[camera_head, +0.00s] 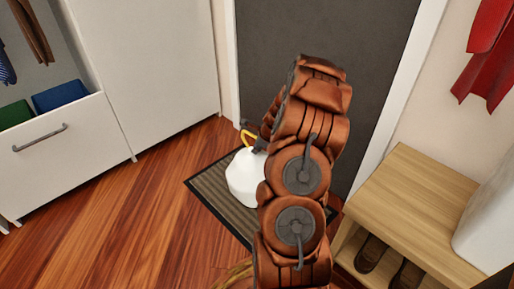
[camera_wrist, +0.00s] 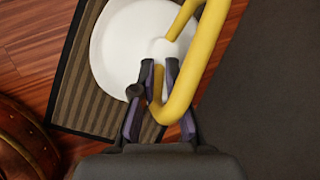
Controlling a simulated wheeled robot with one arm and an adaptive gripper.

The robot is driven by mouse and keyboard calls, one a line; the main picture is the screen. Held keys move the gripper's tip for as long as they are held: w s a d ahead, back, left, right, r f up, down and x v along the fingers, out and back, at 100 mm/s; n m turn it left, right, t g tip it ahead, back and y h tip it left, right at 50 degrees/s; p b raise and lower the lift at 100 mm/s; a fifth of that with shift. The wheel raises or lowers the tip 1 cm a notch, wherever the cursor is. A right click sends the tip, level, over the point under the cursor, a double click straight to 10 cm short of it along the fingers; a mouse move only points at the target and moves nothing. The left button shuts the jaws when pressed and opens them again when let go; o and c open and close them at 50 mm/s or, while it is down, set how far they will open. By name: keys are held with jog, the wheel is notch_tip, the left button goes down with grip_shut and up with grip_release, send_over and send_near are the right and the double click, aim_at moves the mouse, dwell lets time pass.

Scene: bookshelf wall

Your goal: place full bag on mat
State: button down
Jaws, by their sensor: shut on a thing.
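A white bag (camera_head: 243,178) with a yellow handle (camera_head: 247,138) is over the striped mat (camera_head: 208,183) in front of the dark door. My gripper (camera_head: 257,144) is at the handle, above the bag. In the wrist view, the white bag (camera_wrist: 115,50) covers part of the mat (camera_wrist: 85,100). The fingers of my gripper (camera_wrist: 160,80) are shut on the yellow handle (camera_wrist: 200,65). I cannot tell whether the bag's base touches the mat. My arm hides the bag's right side and part of the mat in the head view.
A wooden bench (camera_head: 410,200) with dark shoes (camera_head: 372,253) below stands at the right. A white cabinet (camera_head: 150,70) and an open drawer (camera_head: 70,140) holding green and blue things are at the left. Wooden floor (camera_head: 120,215) is clear left of the mat.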

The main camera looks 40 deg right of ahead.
jog(key=c, duration=1.2)
grip_release()
jog(key=shift+a+f, duration=0.1)
jog(key=shift+f, duration=0.15)
jog(key=shift+r, duration=0.15)
jog(key=p+v, duration=0.6)
jog(key=v, duration=0.6)
jog(key=s+a+r+n+g+y, duration=0.1)
jog(key=a+r+n, duration=0.3)
jog(key=a, duration=0.6)
jog(key=s+a+r+n+g+y, duration=0.1)
jog(key=a+r+n, duration=0.1)
jog(key=a+n, duration=0.55)
jog(key=s+a+r+n+g+y, duration=0.15)
jog(key=a+r+n, duration=0.25)
jog(key=a, duration=0.8)
jog(key=s+a+r+n+g+h, duration=0.1)
jog(key=s+a+r+n+g, duration=0.1)
jog(key=s+a+n, duration=0.2)
jog(key=s+a+r+n+g+h, duration=0.2)
jog(key=s+a+n, duration=0.3)
jog(key=s+n, duration=0.6)
jog(key=s+r+g, duration=0.1)
jog(key=s, duration=0.8)
jog(key=shift+a, duration=0.15)
